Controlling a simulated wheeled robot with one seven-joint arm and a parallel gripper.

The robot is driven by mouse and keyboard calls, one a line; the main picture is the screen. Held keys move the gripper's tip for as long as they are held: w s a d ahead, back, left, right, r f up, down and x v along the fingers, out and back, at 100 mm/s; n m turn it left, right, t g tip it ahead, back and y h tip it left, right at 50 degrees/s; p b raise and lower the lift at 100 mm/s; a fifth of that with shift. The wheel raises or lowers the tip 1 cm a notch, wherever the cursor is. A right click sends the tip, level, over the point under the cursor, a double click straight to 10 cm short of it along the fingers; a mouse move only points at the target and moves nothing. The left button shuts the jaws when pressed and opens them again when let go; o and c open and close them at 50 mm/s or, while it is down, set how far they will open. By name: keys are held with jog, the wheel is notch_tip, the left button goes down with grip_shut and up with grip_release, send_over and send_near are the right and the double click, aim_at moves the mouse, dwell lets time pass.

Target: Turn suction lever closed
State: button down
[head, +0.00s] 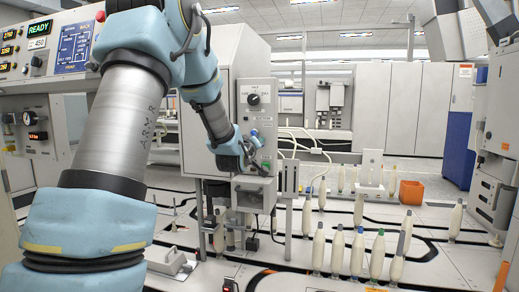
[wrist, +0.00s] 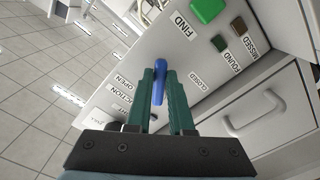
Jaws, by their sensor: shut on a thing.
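The suction lever (wrist: 157,92) is a blue handle on the light panel, with its grip between my green fingers in the wrist view. My gripper (wrist: 161,82) is shut on it. The OPEN and SUCTION labels lie left of the fingers, and the CLOSED label lies to the right. The fingers hide part of the lever and its pivot. In the head view my gripper (head: 250,146) is at the front of the grey machine box, and the lever there is too small to make out clearly.
A green button (wrist: 208,10) and smaller dark buttons sit on the panel near the FIND and FOUND labels. A drawer-like box (head: 254,193) juts out below the panel. Several bobbins stand on the tray surface at right, near an orange bin (head: 411,192).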

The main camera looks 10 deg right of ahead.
jog(key=shift+w+a+f+m+b, duration=0.15)
jog(key=shift+a+m+b, duration=0.2)
jog(key=shift+m+b, duration=0.65)
jog(key=shift+w+a+f+m+b, duration=0.25)
jog(key=shift+m+b, duration=0.2)
jog(key=shift+m, duration=1.1)
jog(key=shift+w+a+f+m+b, duration=0.1)
jog(key=shift+a+m+b, duration=0.3)
jog(key=shift+m+b, duration=0.6)
jog(key=shift+m, duration=0.45)
jog(key=c, duration=0.8)
grip_release()
jog(key=shift+r, duration=0.1)
jog(key=p+v, duration=0.1)
jog(key=v, duration=0.9)
jog(key=shift+s+a, duration=0.2)
jog(key=shift+s, duration=0.15)
